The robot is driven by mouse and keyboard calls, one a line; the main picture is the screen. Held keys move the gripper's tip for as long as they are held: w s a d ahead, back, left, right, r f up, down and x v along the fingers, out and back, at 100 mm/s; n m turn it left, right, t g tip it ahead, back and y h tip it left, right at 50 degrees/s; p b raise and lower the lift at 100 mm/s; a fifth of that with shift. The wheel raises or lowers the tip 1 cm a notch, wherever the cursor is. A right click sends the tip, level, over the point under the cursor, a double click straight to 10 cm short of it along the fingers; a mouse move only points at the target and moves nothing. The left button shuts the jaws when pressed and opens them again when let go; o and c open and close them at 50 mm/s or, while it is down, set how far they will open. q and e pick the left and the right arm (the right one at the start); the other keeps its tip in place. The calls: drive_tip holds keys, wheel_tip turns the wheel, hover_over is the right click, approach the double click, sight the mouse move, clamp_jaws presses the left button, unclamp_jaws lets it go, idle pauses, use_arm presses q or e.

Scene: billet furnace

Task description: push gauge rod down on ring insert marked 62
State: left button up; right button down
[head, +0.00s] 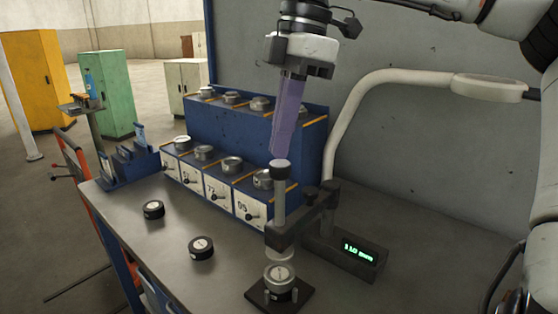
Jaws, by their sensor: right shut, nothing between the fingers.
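A pale cylindrical part shows between the rod's arm and the insert. My right gripper (278,154) points down from above, its purple-tinted fingers shut and empty. The fingertips are at the knob's top; whether they touch it I cannot tell. My left gripper is not in view.
A green-lit display (357,251) stands right of the gauge. Two dark round pieces (153,209) and (201,247) lie on the bench (180,265) at left. A blue two-tier rack (232,135) with numbered drawers and metal rings stands behind. A lamp (487,87) arches at right.

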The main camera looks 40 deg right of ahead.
sight(281, 162)
drive_tip(key=shift+f, duration=0.1)
idle(0.5)
drive_tip(key=shift+f+b, duration=2.45)
drive_tip(key=shift+f, duration=0.7)
drive_tip(key=shift+r, duration=0.1)
drive_tip(key=shift+r+p, duration=0.85)
drive_tip(key=shift+p, duration=0.05)
wheel_tip(281, 162, up, 2)
drive_tip(key=shift+p, duration=0.9)
wheel_tip(281, 162, up, 4)
drive_tip(key=p, duration=0.3)
drive_tip(key=shift+f, duration=0.25)
drive_tip(key=shift+f, duration=0.15)
